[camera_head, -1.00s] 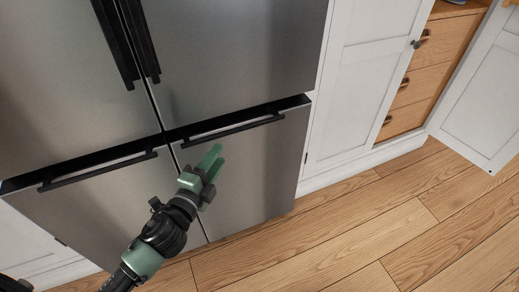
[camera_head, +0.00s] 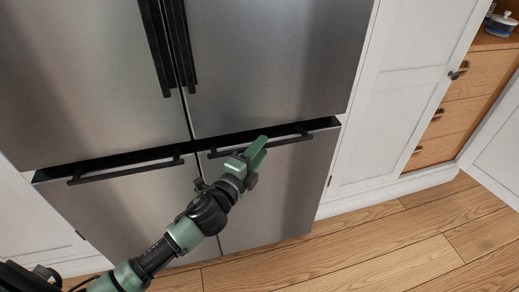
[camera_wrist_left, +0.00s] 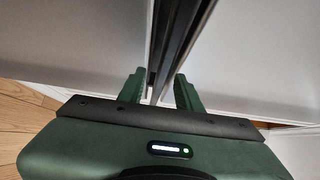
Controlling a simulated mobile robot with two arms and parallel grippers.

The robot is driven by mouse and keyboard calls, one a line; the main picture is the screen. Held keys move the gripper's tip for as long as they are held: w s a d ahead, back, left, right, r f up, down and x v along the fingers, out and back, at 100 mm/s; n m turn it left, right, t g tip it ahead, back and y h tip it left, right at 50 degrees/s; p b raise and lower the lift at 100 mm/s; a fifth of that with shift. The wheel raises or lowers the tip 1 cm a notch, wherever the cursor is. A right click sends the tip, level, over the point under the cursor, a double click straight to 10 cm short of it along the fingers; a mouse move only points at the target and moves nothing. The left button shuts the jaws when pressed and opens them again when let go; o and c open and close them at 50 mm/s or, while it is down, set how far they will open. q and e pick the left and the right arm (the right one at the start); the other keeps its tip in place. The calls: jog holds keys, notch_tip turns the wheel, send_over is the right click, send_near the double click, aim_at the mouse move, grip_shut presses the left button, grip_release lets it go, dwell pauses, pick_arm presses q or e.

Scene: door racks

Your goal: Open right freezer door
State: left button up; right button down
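The right freezer door (camera_head: 285,195) is the lower right steel panel of the fridge, and it looks shut. Its black horizontal bar handle (camera_head: 290,138) runs along the top edge. My left gripper (camera_head: 258,150) is in front of the handle's left-middle part and hides some of it. In the left wrist view the two green fingers of the left gripper (camera_wrist_left: 158,88) stand apart. A dark strip (camera_wrist_left: 176,40) runs between them; whether the fingers touch the handle I cannot tell. My right gripper is not in view.
The left freezer door (camera_head: 120,215), with its own bar handle (camera_head: 125,170), is beside it. Tall upper doors (camera_head: 270,60) are above. White cabinets (camera_head: 395,110) and an open cabinet door (camera_head: 500,150) with wooden drawers stand right. Wooden floor (camera_head: 400,240) in front is clear.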

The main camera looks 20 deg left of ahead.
pick_arm(q)
jog(key=shift+c, duration=0.3)
grip_shut()
dwell(1.1)
